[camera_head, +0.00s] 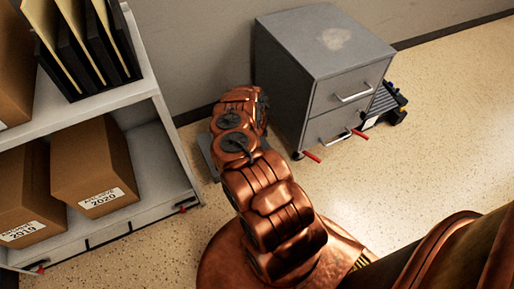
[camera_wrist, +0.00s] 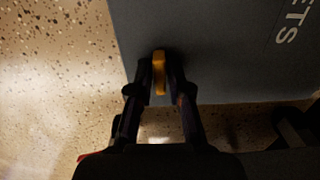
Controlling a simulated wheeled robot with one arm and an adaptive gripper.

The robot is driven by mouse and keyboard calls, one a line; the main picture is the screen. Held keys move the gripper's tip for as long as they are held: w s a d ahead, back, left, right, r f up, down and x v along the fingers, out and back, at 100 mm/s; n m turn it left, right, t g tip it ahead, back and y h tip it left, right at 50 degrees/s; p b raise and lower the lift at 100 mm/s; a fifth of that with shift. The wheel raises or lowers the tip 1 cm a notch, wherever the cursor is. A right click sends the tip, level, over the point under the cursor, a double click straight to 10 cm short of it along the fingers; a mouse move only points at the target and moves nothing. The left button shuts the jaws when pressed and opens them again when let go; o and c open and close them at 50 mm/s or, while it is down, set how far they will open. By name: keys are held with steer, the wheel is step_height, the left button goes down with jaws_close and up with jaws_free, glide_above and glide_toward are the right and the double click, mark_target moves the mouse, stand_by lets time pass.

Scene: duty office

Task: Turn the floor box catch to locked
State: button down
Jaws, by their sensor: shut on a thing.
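In the wrist view, the floor box (camera_wrist: 215,50) is a dark grey surface with pale letters ending in "ETS" at the right. Its catch (camera_wrist: 158,72) is a small yellow-orange piece near the box's left edge. My gripper (camera_wrist: 160,82) has its two dark fingers on either side of the catch, shut on it. The catch points along the fingers, upright in the picture. Any lock marking is not visible. In the head view, my copper-coloured arm reaches down and hides the gripper and catch; only a grey edge of the box (camera_head: 208,152) shows beside the arm.
A grey drawer cabinet (camera_head: 300,75) with red-tipped casters stands just right of my arm. A shelf (camera_head: 155,170) with cardboard boxes (camera_head: 92,170) and binders stands at left. Speckled floor (camera_head: 420,150) is clear at right.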

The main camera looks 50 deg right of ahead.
steer(key=c, duration=1.1)
jaws_free()
steer(key=shift+r, duration=0.1)
steer(key=shift+r, duration=5.9)
